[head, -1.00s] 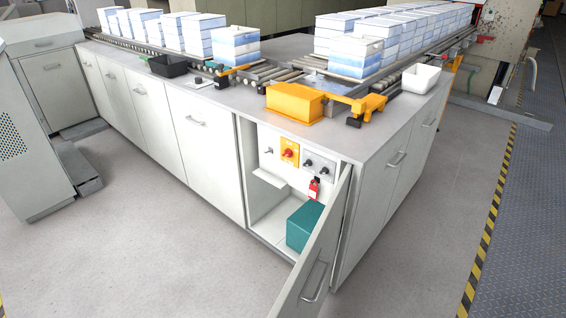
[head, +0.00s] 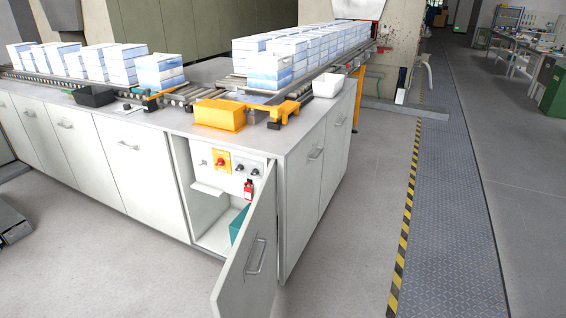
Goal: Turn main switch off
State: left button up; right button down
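The main switch (head: 221,161), a red rotary knob on a yellow plate, is on the back panel inside an open cabinet under the counter. I cannot tell its exact knob position at this size. The cabinet door (head: 248,250) stands open toward me, hinged on the right. Right of the switch is a grey plate with two dark knobs (head: 247,169). A red tag or padlock (head: 248,189) hangs below that plate. A teal box (head: 238,222) sits in the cabinet, partly hidden by the door. Neither of my grippers is in view.
The counter (head: 150,117) carries roller conveyors with stacked white-blue boxes (head: 160,72), a yellow box (head: 219,115), a black tray (head: 95,96) and a white tray (head: 327,85). Floor (head: 350,230) is free in front and right, up to a yellow-black stripe (head: 404,235).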

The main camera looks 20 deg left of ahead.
aim_at(221, 162)
jog(key=j+z, duration=0.8)
jog(key=j, duration=0.15)
jog(key=j+z, duration=0.45)
